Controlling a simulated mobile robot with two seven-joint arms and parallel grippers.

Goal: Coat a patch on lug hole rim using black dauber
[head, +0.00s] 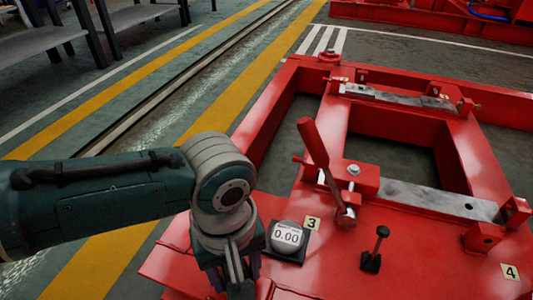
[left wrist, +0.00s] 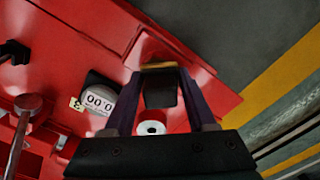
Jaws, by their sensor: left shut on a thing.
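My left gripper (head: 240,278) points down at the near left edge of the red frame in the head view. In the left wrist view its purple fingers (left wrist: 160,95) are shut on a dark block with a tan edge, which I take to be the black dauber (left wrist: 160,92). A pale ring with a dark centre (left wrist: 151,128) shows between the fingers, against red metal; it may be the lug hole rim, but I cannot be sure. I cannot tell whether the dauber touches it. My right gripper is not in view.
A gauge reading 0.00 (head: 286,238) sits beside the left gripper. A red lever (head: 314,145) and a small black upright handle (head: 375,250) stand on the red frame (head: 430,270). The floor (head: 215,60) left of the frame is clear.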

